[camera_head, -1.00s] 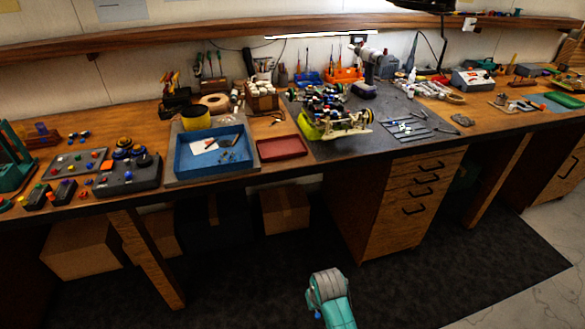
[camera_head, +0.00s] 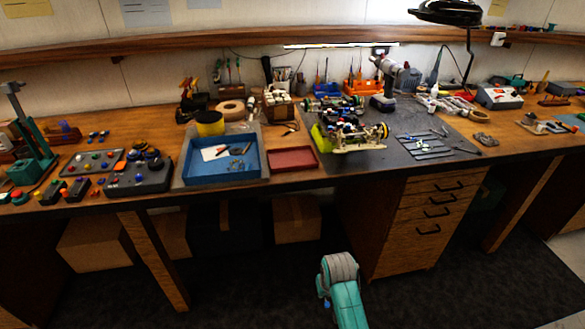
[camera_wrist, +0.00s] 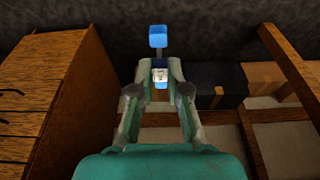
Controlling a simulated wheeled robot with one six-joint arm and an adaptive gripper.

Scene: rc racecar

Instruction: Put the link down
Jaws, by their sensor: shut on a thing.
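In the wrist view, my gripper (camera_wrist: 160,80) is shut on the link (camera_wrist: 158,50), a thin dark rod with a bright blue end piece. The link sticks out past the fingertips, with more blue and a whitish part between them. The link is held in the air, clear of the bench, with dark floor matting behind it. In the head view, part of my teal arm shows at the bottom, but the gripper and link cannot be made out there. The partly built racecar (camera_head: 350,132) stands on the grey work mat (camera_head: 405,165) on the bench.
A blue tray (camera_head: 187,165) with small parts and a shallow red tray (camera_head: 292,168) lie left of the car. Slim tools (camera_head: 428,150) lie on the mat's right. Drawers (camera_head: 430,215) and cardboard boxes (camera_head: 297,222) are under the bench. The bench's front edge is mostly clear.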

